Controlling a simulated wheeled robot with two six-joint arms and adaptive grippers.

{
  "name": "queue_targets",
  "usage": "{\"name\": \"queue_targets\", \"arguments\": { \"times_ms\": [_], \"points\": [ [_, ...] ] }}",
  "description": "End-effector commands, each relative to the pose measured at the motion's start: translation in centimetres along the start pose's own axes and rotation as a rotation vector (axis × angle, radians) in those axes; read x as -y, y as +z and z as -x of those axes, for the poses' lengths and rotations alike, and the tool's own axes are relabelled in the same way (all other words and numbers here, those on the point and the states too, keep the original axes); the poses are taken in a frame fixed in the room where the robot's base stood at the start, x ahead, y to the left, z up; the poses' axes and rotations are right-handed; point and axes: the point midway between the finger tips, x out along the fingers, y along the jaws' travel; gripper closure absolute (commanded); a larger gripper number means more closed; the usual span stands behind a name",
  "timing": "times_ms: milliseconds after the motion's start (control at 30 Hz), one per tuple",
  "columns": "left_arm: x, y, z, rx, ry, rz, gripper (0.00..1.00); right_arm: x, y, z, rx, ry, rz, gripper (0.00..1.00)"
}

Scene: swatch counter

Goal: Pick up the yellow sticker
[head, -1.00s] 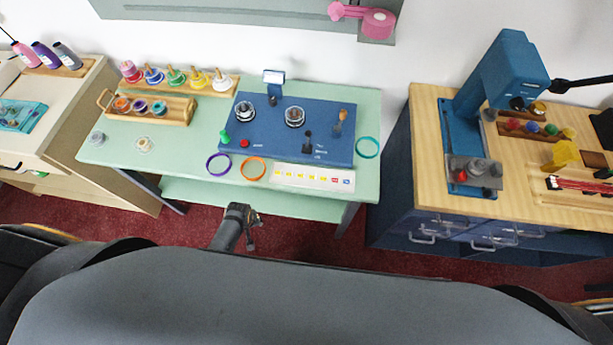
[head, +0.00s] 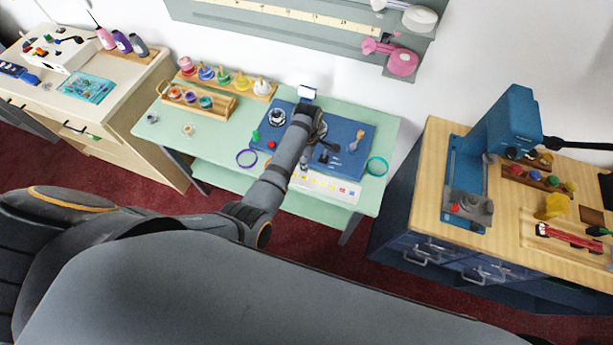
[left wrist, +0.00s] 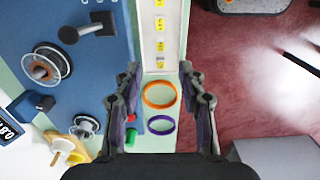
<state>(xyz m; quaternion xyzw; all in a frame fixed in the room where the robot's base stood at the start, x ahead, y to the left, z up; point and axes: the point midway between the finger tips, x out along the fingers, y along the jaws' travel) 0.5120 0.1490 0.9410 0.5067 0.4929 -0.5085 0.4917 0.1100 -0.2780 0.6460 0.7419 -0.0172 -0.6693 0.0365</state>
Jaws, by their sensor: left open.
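A white strip (head: 342,193) lies along the front edge of the green counter. It carries a row of small stickers, several of them yellow, with red and blue ones toward its right end. In the left wrist view the strip (left wrist: 149,28) runs up from between the fingers, with yellow stickers (left wrist: 160,45) along it. My left gripper (left wrist: 160,82) is open and empty above the counter, near the strip's end. My right gripper is not in view.
An orange ring (left wrist: 160,95) and a purple ring (left wrist: 161,125) lie beyond the strip's end, between the fingers in the wrist view. The blue board (head: 357,136) holds upright pegs and spools. A teal ring (head: 377,166) lies at right.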

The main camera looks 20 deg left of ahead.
Motion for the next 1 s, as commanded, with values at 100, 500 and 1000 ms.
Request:
{"name": "queue_targets", "arguments": {
  "times_ms": [100,500,1000],
  "points": [
    [0.1,0.0,-1.3,0.0,-0.003,-0.002,0.59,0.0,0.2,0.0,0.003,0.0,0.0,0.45],
    [0.0,0.0,-5.5,0.001,0.001,-0.003,0.59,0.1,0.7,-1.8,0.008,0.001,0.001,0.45],
    [-0.1,0.0,-10.9,0.001,0.002,-0.003,0.59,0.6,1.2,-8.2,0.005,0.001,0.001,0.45]
  ]
}}
